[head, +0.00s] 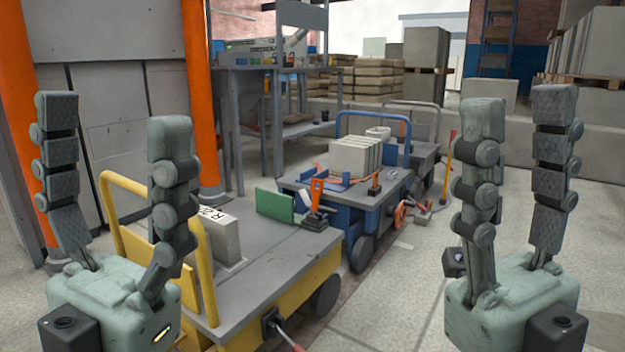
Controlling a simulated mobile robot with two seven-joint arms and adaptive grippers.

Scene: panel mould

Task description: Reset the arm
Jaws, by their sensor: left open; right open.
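My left gripper (113,115) is in the left part of the head view, fingers pointing up and spread apart. It is open and empty, in front of the yellow cart's handle. My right gripper (519,112) is in the right part of the view, also upright, open and empty. Bare floor shows behind and beside it. Neither gripper touches anything that I can see.
A yellow cart (285,262) carries a grey block (222,240) and a green plate (274,204). Behind it a blue cart (388,192) holds grey panels (355,157). Orange posts (202,95) stand at left. Floor (395,290) between the cart and my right gripper is open.

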